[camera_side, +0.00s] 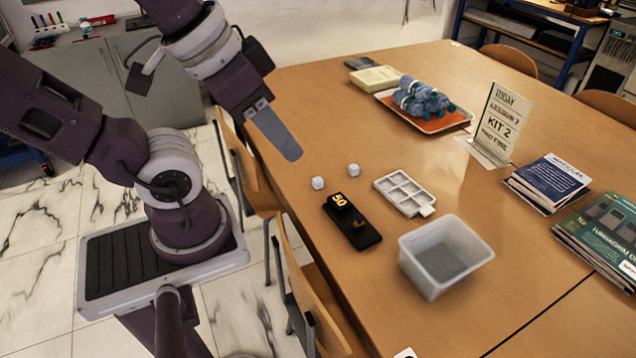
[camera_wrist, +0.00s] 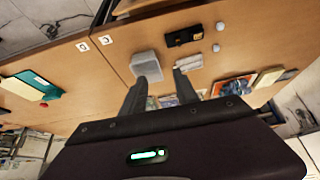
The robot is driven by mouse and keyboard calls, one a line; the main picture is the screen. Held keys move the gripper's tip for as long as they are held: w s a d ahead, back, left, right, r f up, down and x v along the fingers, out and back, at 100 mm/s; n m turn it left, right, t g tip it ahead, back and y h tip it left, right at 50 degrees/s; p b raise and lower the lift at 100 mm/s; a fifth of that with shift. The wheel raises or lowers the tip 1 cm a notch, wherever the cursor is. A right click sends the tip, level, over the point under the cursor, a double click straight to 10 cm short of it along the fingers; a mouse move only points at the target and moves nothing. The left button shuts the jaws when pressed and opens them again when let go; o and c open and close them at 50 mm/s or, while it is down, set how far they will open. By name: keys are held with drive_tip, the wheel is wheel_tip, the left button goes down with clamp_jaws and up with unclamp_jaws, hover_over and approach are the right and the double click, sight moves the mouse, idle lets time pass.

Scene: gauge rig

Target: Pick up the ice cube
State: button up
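A black device with yellow digits (camera_side: 352,222) lies beside the cubes. A white ice tray (camera_side: 404,194) and a translucent bin (camera_side: 445,257) stand to the right. An orange tray with a blue bundle (camera_side: 442,122), a sign (camera_side: 502,122) and books (camera_side: 549,181) are farther off.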

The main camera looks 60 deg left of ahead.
drive_tip(key=o, duration=0.4)
drive_tip(key=shift+c, duration=0.2)
drive_tip(key=m+g+y, duration=0.2)
drive_tip(key=m+y, duration=1.1)
drive_tip(key=m, duration=0.8)
hover_over(318, 180)
drive_tip(key=s+d, duration=0.4)
drive_tip(key=d, duration=0.8)
drive_tip(key=f, duration=3.2)
drive_tip(key=shift+w+a+f, duration=0.1)
drive_tip(key=shift+a+f, duration=0.1)
drive_tip(key=shift+m+t, duration=0.3)
drive_tip(key=x, duration=1.2)
drive_tip(key=shift+f, duration=0.45)
